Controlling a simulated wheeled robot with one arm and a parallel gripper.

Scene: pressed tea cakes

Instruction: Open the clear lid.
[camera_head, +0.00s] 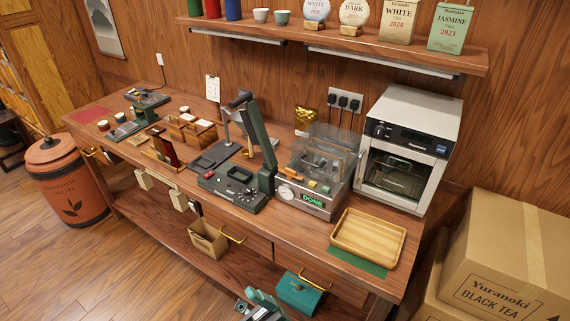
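The clear lid (335,140) is a see-through cover on a metal machine (312,197) at the right half of the counter. What looks like my gripper (260,304) shows at the bottom edge, partly cut off. It is low in front of the counter, well apart from the lid; its fingers are too unclear to tell open from shut.
A dark green lever press (235,185) stands close left of the machine. A white oven (412,140) stands right behind it. A wooden tray (367,238) lies on a green mat at front right. Cartons (510,262) stand right of the counter. A shelf (340,38) hangs above.

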